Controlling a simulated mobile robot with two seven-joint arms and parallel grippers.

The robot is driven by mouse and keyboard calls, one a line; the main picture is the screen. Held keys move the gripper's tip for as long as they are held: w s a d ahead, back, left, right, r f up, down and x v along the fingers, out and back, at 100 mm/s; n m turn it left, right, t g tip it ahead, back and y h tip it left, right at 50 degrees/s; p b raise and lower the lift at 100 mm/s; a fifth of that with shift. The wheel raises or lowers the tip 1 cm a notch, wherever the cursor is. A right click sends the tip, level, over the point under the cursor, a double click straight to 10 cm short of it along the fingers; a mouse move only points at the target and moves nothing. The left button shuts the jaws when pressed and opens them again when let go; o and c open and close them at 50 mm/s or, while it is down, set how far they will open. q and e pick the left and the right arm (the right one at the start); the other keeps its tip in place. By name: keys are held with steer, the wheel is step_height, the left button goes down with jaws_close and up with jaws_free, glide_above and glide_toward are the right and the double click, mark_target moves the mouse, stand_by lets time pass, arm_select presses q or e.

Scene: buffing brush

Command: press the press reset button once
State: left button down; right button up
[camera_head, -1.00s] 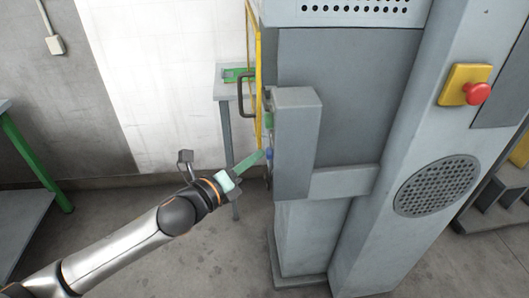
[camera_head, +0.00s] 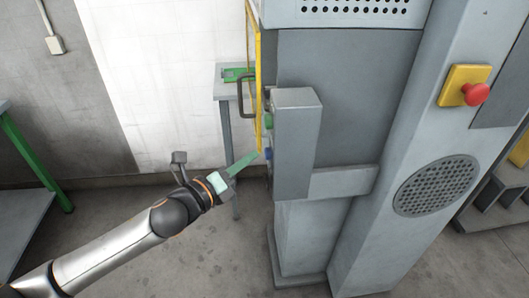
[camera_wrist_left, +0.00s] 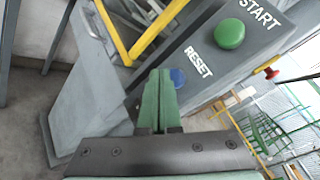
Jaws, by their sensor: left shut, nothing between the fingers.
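The blue reset button (camera_wrist_left: 178,78) sits beside the word RESET on the grey control box in the left wrist view. It also shows at the left edge of the control box (camera_head: 297,140) in the head view (camera_head: 268,154). My left gripper (camera_head: 256,155) is shut and empty, its green fingers pointing at the panel close to the blue button. In the left wrist view its fingertips (camera_wrist_left: 158,72) partly cover the button's left side; I cannot tell whether they touch it. The green START button (camera_wrist_left: 230,33) is above and to the right. My right gripper is not in view.
A red emergency button on a yellow plate (camera_head: 465,86) is on the press's right column. A yellow guard frame (camera_wrist_left: 135,40) with a dark handle (camera_head: 244,97) stands near the control box. A small table (camera_head: 222,88) is behind.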

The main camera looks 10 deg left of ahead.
arm_select(q)
steer(key=shift+a, duration=0.1)
steer(key=a, duration=0.2)
steer(key=s+a, duration=0.1)
steer(key=a, duration=0.1)
steer(key=shift+s+a, duration=0.2)
steer(key=shift+a, duration=0.15)
stand_by(0.8)
steer(key=s+f+n+g+y, duration=0.2)
steer(key=s+f+n+g, duration=0.1)
steer(key=s+f+n, duration=0.9)
steer(key=s+f+n+g+y+p, duration=0.1)
steer(key=s+f+n+g+y, duration=0.1)
steer(key=s+f+n, duration=1)
step_height(320, 180, down, 5)
steer(key=n+y, duration=0.1)
steer(key=n, duration=0.4)
steer(key=shift+d+f+n+g+y, duration=0.2)
steer(key=shift+n+g+y, duration=0.1)
steer(key=shift+n+g, duration=0.1)
